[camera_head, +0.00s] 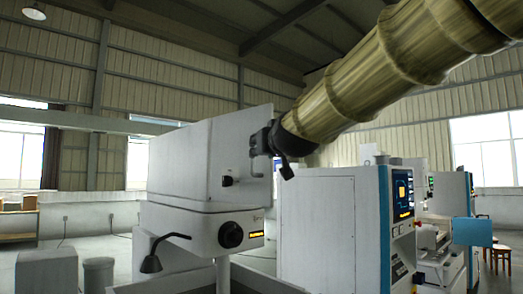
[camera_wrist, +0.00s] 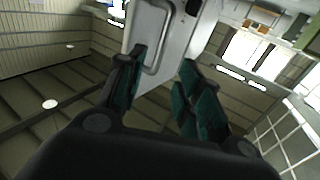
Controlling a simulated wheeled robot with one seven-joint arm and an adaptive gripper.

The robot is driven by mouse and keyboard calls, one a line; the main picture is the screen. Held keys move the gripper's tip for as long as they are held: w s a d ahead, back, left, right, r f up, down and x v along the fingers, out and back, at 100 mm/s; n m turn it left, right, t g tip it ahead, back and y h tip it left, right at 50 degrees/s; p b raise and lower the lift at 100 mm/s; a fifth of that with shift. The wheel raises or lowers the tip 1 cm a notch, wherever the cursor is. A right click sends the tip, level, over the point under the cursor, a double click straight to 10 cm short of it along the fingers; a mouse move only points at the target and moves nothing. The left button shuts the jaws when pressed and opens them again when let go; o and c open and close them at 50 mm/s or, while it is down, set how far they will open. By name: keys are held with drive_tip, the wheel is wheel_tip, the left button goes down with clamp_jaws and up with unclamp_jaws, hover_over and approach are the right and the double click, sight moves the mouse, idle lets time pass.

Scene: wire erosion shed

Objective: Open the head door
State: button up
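The machine head is a pale grey box (camera_head: 190,165) left of centre in the head view. A white door panel (camera_wrist: 185,30) with a looped grey handle (camera_wrist: 172,44) shows at the top of the wrist view. The handle also shows at the head's right side in the head view (camera_head: 258,168). My gripper (camera_head: 280,165) is at that right edge, close to the handle. Contact is unclear. How far the door stands open cannot be told.
Below the head is a lower housing with a black knob (camera_head: 231,235) and a lamp on a bent arm (camera_head: 151,264). A white control cabinet (camera_head: 325,225) stands close on the right. Grey bins (camera_head: 98,275) stand at the left. The space above the head is open.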

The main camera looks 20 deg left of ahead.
drive_tip(key=shift+f, duration=0.25)
drive_tip(key=c, duration=0.6)
drive_tip(key=w+f+m+b, duration=0.1)
drive_tip(key=f, duration=0.1)
drive_tip(key=w+f+m+g+y, duration=0.1)
drive_tip(key=f+m, duration=0.1)
drive_tip(key=shift+w+d+b, duration=0.2)
drive_tip(key=shift+b, duration=0.15)
clamp_jaws()
drive_tip(key=w+d+f+m+g+y+b, duration=0.2)
drive_tip(key=w+d+f+m+b, duration=0.2)
drive_tip(key=w+d+f+m, duration=0.7)
drive_tip(key=w+a+r+m+p, duration=0.1)
drive_tip(key=w+a+p, duration=0.45)
drive_tip(key=a, duration=0.35)
drive_tip(key=shift+s+a+p, duration=0.35)
drive_tip(key=shift+s+p, duration=0.05)
drive_tip(key=shift+s, duration=0.55)
drive_tip(key=shift+s+a+p, duration=0.3)
drive_tip(key=shift+s+p, duration=0.05)
drive_tip(key=shift+s, duration=0.55)
